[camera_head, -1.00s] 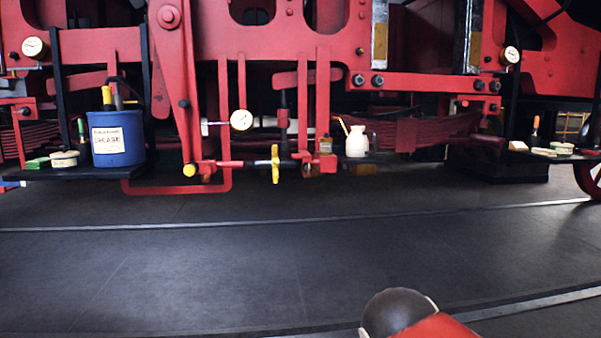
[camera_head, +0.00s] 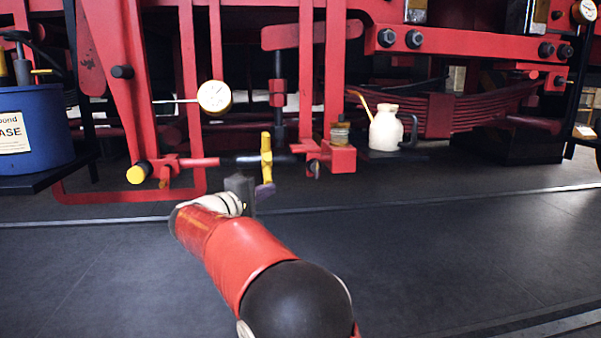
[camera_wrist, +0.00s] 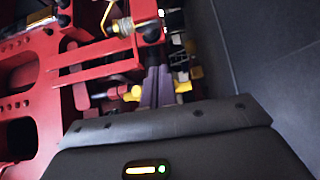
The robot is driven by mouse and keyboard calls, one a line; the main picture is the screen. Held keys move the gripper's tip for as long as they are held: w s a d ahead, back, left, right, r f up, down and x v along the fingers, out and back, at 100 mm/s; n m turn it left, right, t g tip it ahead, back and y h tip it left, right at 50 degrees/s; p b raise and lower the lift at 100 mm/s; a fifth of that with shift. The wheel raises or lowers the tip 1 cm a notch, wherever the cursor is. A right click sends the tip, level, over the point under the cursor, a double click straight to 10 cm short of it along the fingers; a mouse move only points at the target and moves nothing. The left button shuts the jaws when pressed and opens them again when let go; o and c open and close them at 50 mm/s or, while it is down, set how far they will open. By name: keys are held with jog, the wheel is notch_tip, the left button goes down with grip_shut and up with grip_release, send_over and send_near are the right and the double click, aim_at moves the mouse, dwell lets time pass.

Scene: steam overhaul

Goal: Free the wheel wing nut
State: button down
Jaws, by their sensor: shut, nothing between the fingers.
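The yellow wing nut (camera_head: 266,150) sits on a dark horizontal rod (camera_head: 240,160) under the red frame, its wings upright in the head view. My gripper (camera_head: 264,191) is just below and in front of it, its purple fingers near the lower wing. In the wrist view the fingers (camera_wrist: 157,84) are together and empty. Yellow parts show on both sides of them, one likely the wing nut (camera_wrist: 131,93); the fingers hide what lies between. I cannot tell whether the fingers touch the nut.
A red block with a small jar (camera_head: 340,134) and a cream oil can (camera_head: 385,128) are right. A blue grease bucket (camera_head: 35,140) stands far left. The floor in front is clear.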

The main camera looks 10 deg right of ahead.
jog(key=p, duration=0.2)
send_near(315, 175)
jog(key=w+a+x, duration=0.1)
jog(key=x, duration=0.5)
jog(key=shift+d, duration=0.4)
jog(key=shift+f+b, duration=0.3)
jog(key=shift+b, duration=0.35)
jog(key=shift+d+f+n+t+h+b, duration=0.15)
jog(key=shift+n+t+h+b, duration=0.25)
jog(key=shift+b, duration=0.85)
jog(key=shift+d+f+n+t+h+b, duration=0.15)
jog(key=shift+n+t+b, duration=0.45)
jog(key=shift+b, duration=0.6)
jog(key=shift+n+h+b, duration=0.25)
jog(key=shift+n+b, duration=0.15)
jog(key=shift+b, duration=0.05)
jog(key=shift+d+r, duration=0.15)
jog(key=shift+d, duration=0.05)
